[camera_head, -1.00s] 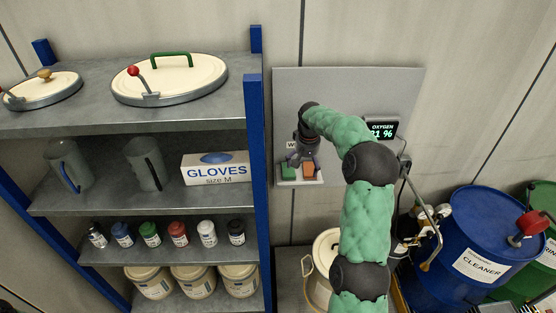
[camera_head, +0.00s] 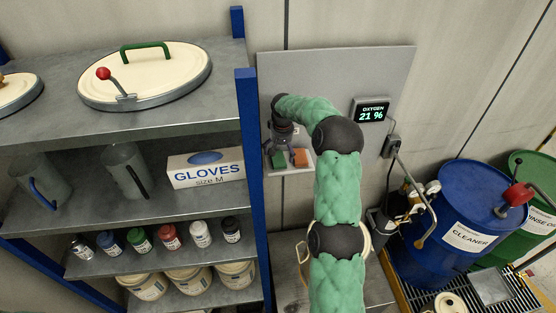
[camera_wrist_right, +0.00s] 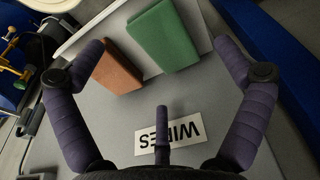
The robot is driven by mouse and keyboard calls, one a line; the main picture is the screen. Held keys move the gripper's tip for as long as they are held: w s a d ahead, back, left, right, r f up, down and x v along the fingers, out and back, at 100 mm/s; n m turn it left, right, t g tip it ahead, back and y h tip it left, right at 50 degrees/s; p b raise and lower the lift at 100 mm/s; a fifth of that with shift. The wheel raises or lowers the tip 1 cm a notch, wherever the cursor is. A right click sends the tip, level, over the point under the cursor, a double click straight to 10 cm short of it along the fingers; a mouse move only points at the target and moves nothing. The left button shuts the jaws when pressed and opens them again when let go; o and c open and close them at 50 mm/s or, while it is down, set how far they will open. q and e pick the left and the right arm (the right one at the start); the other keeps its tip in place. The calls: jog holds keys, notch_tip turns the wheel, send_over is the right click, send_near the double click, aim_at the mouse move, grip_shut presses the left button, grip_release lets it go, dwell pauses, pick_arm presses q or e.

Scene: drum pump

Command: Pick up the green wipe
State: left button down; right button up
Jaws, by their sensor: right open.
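The green wipe (camera_head: 279,161) is a folded block on a small pale shelf (camera_head: 290,172) on the grey wall panel. My right gripper (camera_head: 282,147) is just above the green wipe. In the right wrist view its purple fingers (camera_wrist_right: 158,50) are open, spread on either side with the wipe between and beyond them. I cannot tell whether they touch it. My left gripper is out of view.
The orange wipe (camera_wrist_right: 116,67) stands close beside the green one. A WIPES label (camera_wrist_right: 168,138) is on the panel. The blue-framed shelving with a gloves box (camera_head: 205,168) is close on the left. An oxygen display (camera_head: 371,112) hangs to the right.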

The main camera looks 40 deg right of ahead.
aim_at(281, 157)
jog(key=f, duration=0.1)
jog(key=f+p, duration=0.1)
jog(key=f, duration=0.2)
jog(key=shift+w+d, duration=0.35)
jog(key=shift+d, duration=0.05)
jog(key=shift+f+p, duration=0.3)
jog(key=shift+f, duration=0.2)
jog(key=c, duration=1)
